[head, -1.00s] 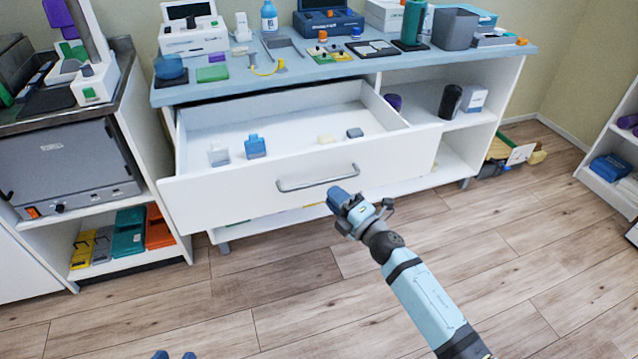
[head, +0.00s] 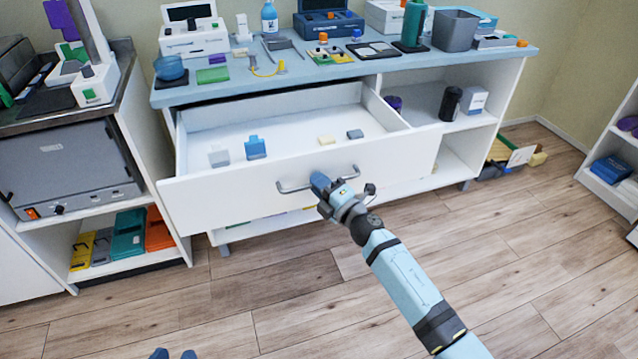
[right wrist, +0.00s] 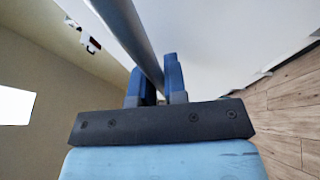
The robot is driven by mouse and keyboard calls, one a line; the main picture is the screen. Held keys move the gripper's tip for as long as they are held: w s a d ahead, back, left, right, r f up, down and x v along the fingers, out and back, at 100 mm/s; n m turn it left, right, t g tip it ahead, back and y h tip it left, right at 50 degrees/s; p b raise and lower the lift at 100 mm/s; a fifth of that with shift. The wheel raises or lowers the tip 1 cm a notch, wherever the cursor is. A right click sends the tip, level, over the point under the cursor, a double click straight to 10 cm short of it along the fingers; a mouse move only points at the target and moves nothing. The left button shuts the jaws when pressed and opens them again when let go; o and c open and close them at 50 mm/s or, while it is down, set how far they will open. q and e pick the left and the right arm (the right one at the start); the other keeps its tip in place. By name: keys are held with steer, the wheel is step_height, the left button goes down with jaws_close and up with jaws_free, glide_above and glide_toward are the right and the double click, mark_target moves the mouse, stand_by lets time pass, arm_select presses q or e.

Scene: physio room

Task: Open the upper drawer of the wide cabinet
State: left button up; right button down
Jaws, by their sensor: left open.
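The wide cabinet has a white body and a blue-grey top (head: 225,88). Its upper drawer (head: 225,200) stands pulled well out, and its inside shows. The drawer handle (head: 292,188) is a grey bar across the white front. My right gripper (head: 320,182) is at the middle of the handle. In the right wrist view the handle bar (right wrist: 135,40) runs between its two blue fingers (right wrist: 157,85), which sit close on either side of it. My left gripper (head: 174,354) is open and empty at the bottom edge, far from the cabinet; only its fingertips show.
In the drawer lie a blue bottle-shaped item (head: 255,148), a whitish one (head: 219,156) and small blocks (head: 355,134). Equipment crowds the cabinet top. A bench with a grey box (head: 65,165) stands left, a white shelf (head: 610,190) right. The wooden floor (head: 270,290) in front is clear.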

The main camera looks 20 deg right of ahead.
mark_target(312, 168)
steer(key=shift+w, duration=0.25)
steer(key=w+b, duration=0.1)
steer(key=w, duration=0.5)
steer(key=shift+w+a+b, duration=0.1)
steer(key=shift+w+b, duration=0.05)
steer(key=shift+b, duration=0.25)
arm_select(q)
step_height(312, 168, up, 4)
steer(key=w+d+t+h, duration=0.1)
steer(key=d+t, duration=0.1)
arm_select(e)
steer(key=c, duration=1.5)
jaws_free()
steer(key=shift+o, duration=0.2)
steer(key=shift+s+f, duration=0.1)
steer(key=shift+s, duration=0.2)
arm_select(q)
steer(key=f, duration=0.1)
steer(key=a+f+g+p, duration=0.1)
steer(key=f, duration=0.1)
steer(key=s+a+f+g+y+p, duration=0.1)
steer(key=shift+s+f, duration=0.1)
steer(key=shift+f, duration=0.15)
arm_select(e)
steer(key=v, duration=1.3)
arm_select(q)
steer(key=shift+r, duration=0.15)
